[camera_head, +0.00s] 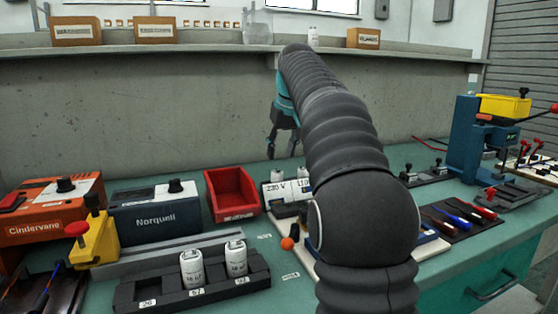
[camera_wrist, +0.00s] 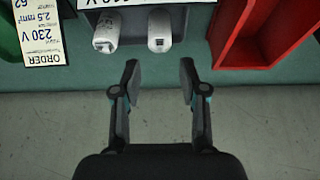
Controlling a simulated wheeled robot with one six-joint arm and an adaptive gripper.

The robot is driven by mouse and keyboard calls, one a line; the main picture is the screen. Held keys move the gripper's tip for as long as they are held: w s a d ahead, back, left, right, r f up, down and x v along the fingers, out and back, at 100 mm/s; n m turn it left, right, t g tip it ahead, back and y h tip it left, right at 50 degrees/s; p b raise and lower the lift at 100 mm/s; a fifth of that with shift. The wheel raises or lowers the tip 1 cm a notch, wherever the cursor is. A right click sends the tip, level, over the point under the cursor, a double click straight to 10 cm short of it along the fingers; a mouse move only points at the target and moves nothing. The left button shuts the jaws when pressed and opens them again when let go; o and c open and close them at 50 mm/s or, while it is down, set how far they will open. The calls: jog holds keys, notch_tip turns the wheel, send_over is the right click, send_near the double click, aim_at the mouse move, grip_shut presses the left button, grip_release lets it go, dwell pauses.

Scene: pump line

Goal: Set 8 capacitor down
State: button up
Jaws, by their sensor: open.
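Two white cylindrical capacitors stand upright in the dark front rack in the head view, a left one (camera_head: 192,268) and a right one (camera_head: 236,258). The rack (camera_head: 140,294) has small number labels on its front; the capacitors' print is too small to read surely. Two more white capacitors, a left one (camera_wrist: 106,32) and a right one (camera_wrist: 160,32), sit in a grey holder (camera_wrist: 133,22) at the top of the wrist view. My gripper (camera_wrist: 160,82) is open and empty, its fingers below and apart from these two. In the head view my gripper (camera_head: 284,132) hangs near the back wall.
A red bin (camera_head: 231,193) stands behind the front rack; it also shows in the wrist view (camera_wrist: 262,40). An order card (camera_wrist: 42,38) reads 230 V. Orange and blue boxes (camera_head: 155,212) stand left. A blue press (camera_head: 470,138) and screwdrivers (camera_head: 465,214) are right.

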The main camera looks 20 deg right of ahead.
jog(key=shift+v, duration=1.05)
dwell(1.4)
